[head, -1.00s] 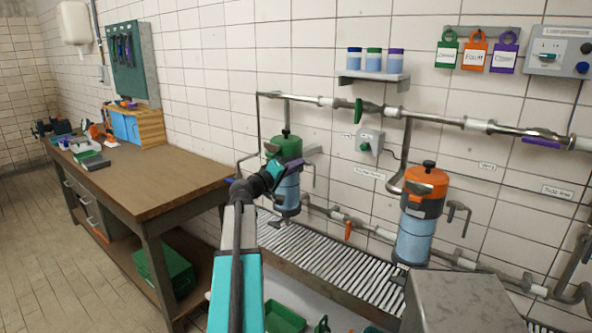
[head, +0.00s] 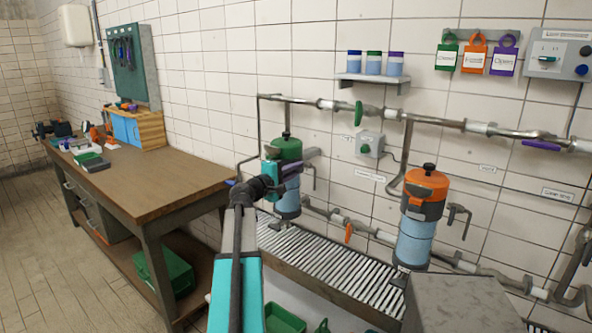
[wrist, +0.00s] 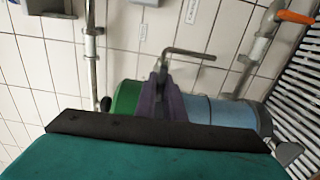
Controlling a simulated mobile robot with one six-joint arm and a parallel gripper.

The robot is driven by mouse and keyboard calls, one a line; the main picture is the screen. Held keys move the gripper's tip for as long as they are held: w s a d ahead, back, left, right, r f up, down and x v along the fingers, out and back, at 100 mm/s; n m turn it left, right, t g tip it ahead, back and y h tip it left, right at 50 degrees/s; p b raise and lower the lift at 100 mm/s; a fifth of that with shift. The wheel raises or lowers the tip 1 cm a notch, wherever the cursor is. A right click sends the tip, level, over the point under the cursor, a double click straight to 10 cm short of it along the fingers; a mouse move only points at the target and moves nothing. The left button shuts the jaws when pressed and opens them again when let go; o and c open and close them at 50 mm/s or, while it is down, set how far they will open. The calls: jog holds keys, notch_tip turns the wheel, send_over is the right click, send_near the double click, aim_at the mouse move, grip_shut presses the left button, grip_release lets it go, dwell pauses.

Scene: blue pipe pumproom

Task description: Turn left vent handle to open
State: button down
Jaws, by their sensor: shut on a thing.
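My gripper (head: 291,170) is at the left canister, in front of its upper part, with its teal body turned upright. In the wrist view its purple fingers (wrist: 160,98) are shut at the near end of a bent grey metal rod, which I take for the left vent handle (wrist: 190,53). The pinched part is hidden between the fingers. The left canister has a green top (head: 287,147) and a blue lower body (wrist: 222,111); it lies behind the fingers. In the head view the handle (head: 312,172) shows just right of the gripper.
An orange-topped canister (head: 425,188) with a similar bent handle (head: 461,215) stands to the right. Pipes run along the tiled wall above and below. A slatted grate (head: 330,268) lies below. A wooden workbench (head: 150,185) stands left.

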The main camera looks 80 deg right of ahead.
jog(key=shift+f, duration=0.1)
jog(key=c, duration=1.9)
grip_release()
jog(key=shift+o, duration=0.2)
jog(key=shift+a, duration=0.15)
jog(key=b+v, duration=0.2)
jog(key=v, duration=1.1)
jog(key=shift+a, duration=0.2)
jog(key=shift+w, duration=0.2)
